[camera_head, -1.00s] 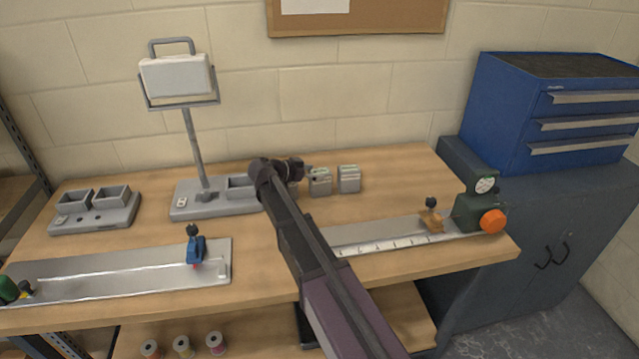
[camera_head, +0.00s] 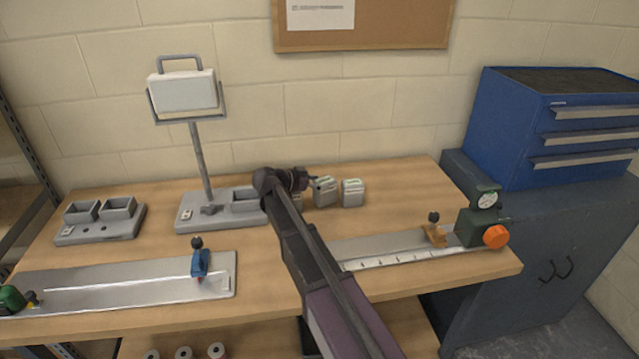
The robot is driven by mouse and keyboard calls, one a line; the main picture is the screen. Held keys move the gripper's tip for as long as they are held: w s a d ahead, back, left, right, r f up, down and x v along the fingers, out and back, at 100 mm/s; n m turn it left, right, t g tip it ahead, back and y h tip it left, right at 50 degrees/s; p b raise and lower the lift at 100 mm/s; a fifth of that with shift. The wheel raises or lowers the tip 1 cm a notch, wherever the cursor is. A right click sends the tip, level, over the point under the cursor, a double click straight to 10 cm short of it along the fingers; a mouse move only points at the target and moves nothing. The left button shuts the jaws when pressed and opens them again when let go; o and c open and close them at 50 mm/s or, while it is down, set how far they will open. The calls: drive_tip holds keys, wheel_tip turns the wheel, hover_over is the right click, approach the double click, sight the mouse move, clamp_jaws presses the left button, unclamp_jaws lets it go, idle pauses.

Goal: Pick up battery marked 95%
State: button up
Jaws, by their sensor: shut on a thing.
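Small grey box-shaped batteries stand in a row at the back of the wooden bench. My gripper (camera_head: 313,183) reaches in from the left and is shut on the middle battery (camera_head: 325,192), which looks slightly turned and perhaps just off the bench top. Another battery (camera_head: 352,193) stands close to its right, a small gap apart. A further grey battery shows partly behind my gripper on the left (camera_head: 297,199). The charge markings are too small to read, so I cannot tell which is 95%. My fingertips are small and partly hidden by the wrist.
A grey lamp stand (camera_head: 197,150) with a socketed base is left of my arm. A grey two-socket block (camera_head: 98,232) sits farther left. Metal rails with clamps (camera_head: 200,262) lie along the front. A green unit with an orange knob (camera_head: 484,222) is right. Bench right of the batteries is clear.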

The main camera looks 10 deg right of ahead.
wheel_tip(320, 180, up, 2)
drive_tip(key=shift+r+p, duration=0.1)
drive_tip(key=shift+p, duration=0.6)
drive_tip(key=s+r+p, duration=0.1)
drive_tip(key=s, duration=1.5)
drive_tip(key=shift+d+r, duration=0.2)
